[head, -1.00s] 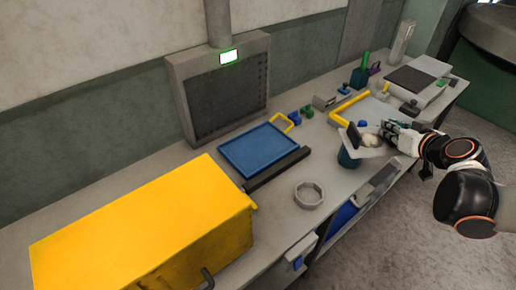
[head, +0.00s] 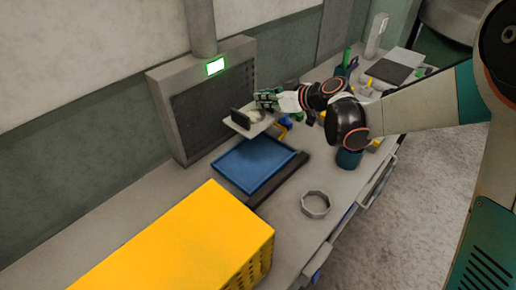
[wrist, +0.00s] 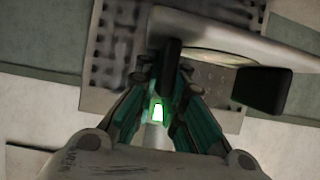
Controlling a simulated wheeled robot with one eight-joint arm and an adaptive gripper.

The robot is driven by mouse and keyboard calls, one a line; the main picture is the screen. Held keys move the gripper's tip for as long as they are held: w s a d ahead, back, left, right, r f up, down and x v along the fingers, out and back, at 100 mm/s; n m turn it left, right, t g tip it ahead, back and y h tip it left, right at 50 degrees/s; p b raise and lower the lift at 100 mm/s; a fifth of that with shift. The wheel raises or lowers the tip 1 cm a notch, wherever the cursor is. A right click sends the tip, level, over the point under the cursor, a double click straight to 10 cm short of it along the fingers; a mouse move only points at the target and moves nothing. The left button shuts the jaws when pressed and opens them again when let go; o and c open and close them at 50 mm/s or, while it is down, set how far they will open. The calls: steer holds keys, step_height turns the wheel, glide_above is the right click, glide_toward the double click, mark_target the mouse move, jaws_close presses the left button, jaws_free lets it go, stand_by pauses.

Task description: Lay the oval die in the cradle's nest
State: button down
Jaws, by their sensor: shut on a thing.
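My gripper (head: 268,98) is shut on a dark handle at one end of a pale grey tray (head: 240,129) and holds it in the air behind the blue tray. The handle lies between the fingertips in the wrist view (wrist: 172,58). A second black upright block (head: 241,118) stands at the tray's other end. A pale rounded thing (head: 254,116) shows on the tray, and an oval pale shape (wrist: 208,56) shows there in the wrist view. I cannot tell if it is the oval die. I cannot make out the cradle's nest for certain.
A blue tray (head: 229,171) lies on the bench with a dark bar (head: 279,179) along its front. A grey many-sided ring (head: 315,204) and a yellow box (head: 180,240) stand nearer.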

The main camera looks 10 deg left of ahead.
step_height(320, 180, down, 18)
steer(key=b, duration=0.5)
steer(key=shift+r, duration=0.2)
steer(key=shift+f, duration=0.15)
steer(key=c, duration=1.9)
jaws_free()
steer(key=shift+b, duration=0.3)
steer(key=shift+c, duration=0.2)
steer(key=shift+o, duration=1.3)
steer(key=shift+d+r, duration=0.15)
steer(key=shift+r, duration=0.1)
steer(key=p+v, duration=0.3)
steer(key=v, duration=0.8)
steer(key=shift+s+d, duration=0.25)
